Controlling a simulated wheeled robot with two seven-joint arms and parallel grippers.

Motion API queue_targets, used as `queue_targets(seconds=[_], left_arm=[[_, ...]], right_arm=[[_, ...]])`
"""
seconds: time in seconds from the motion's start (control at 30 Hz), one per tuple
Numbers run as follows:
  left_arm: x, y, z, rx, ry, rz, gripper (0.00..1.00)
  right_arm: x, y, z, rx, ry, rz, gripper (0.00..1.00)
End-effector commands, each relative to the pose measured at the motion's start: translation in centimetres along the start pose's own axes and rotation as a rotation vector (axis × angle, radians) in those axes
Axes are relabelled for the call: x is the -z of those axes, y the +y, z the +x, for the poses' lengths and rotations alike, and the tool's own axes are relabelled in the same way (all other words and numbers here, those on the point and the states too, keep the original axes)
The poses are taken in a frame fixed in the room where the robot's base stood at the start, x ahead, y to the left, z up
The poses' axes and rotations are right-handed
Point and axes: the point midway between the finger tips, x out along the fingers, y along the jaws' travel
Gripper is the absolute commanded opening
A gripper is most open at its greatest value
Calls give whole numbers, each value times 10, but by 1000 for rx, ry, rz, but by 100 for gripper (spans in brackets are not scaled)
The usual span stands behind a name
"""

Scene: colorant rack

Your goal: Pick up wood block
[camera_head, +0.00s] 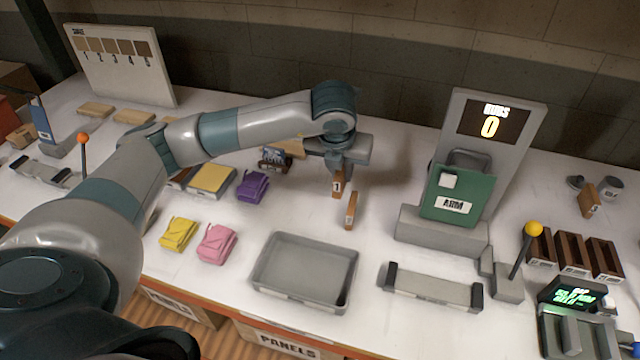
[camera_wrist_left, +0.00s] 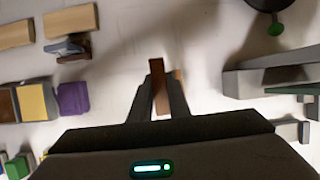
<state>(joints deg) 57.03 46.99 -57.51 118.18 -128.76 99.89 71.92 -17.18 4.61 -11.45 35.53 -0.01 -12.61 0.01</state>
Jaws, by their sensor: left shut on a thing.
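My left gripper (camera_head: 338,174) points down over the middle of the table and is shut on a small brown wood block (camera_head: 338,187) marked "1". In the left wrist view the held block (camera_wrist_left: 160,92) shows between the two fingers (camera_wrist_left: 160,100). Whether its lower end clears the table is hard to tell. A second wood block (camera_head: 351,211) stands upright just right of and nearer than the held one. In the left wrist view it is mostly hidden behind the right finger. My right gripper is not in view.
A grey tray (camera_head: 305,297) lies in front of the blocks. Purple (camera_head: 252,187), yellow (camera_head: 179,233) and pink (camera_head: 217,243) bundles lie to the left. A grey stand with a green panel (camera_head: 458,194) rises to the right. Bare white table surrounds the blocks.

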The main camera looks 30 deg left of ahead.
Motion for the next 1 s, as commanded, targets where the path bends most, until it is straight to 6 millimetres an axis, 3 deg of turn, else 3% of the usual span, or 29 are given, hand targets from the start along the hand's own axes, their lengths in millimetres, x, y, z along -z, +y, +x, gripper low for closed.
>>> queue_targets(seconds=[0.1,0.3,1.0], left_arm=[[-3,-18,-8,2,-2,1,0],[-7,-33,-17,-1,1,-1,0],[-8,-35,-20,-1,1,-1,0]], right_arm=[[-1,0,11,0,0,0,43],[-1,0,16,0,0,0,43],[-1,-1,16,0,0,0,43]])
